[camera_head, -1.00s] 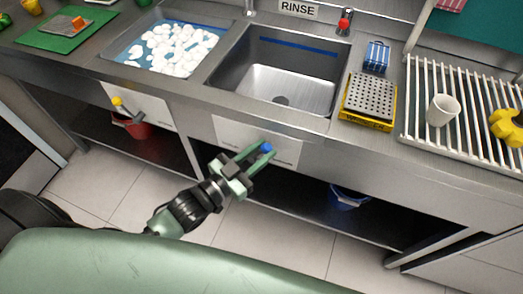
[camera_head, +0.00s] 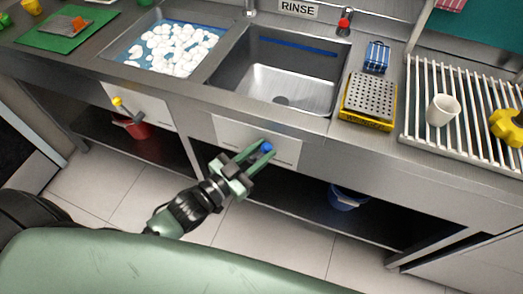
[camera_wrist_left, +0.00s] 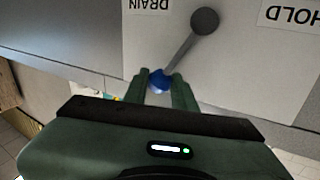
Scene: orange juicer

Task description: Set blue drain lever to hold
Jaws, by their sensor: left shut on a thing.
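The blue drain lever is on the white panel (camera_head: 228,130) below the rinse sink. Its blue knob (camera_head: 267,147) sits between the fingers of my left gripper (camera_head: 261,150), which is shut on it. In the left wrist view the blue knob (camera_wrist_left: 160,80) is between the fingertips (camera_wrist_left: 164,84). A grey rod (camera_wrist_left: 180,54) runs from the knob to a dark round pivot (camera_wrist_left: 205,21). The panel carries a DRAIN label (camera_wrist_left: 149,5) and a HOLD label (camera_wrist_left: 290,15), both upside down there. The knob end lies nearer the DRAIN side. My right gripper is not in view.
A yellow-knobbed lever (camera_head: 117,102) is on another panel to the left, with a red bucket (camera_head: 137,128) below. A blue bucket (camera_head: 343,197) stands under the rinse sink (camera_head: 290,75). The counter front (camera_head: 330,150) is just above my left gripper.

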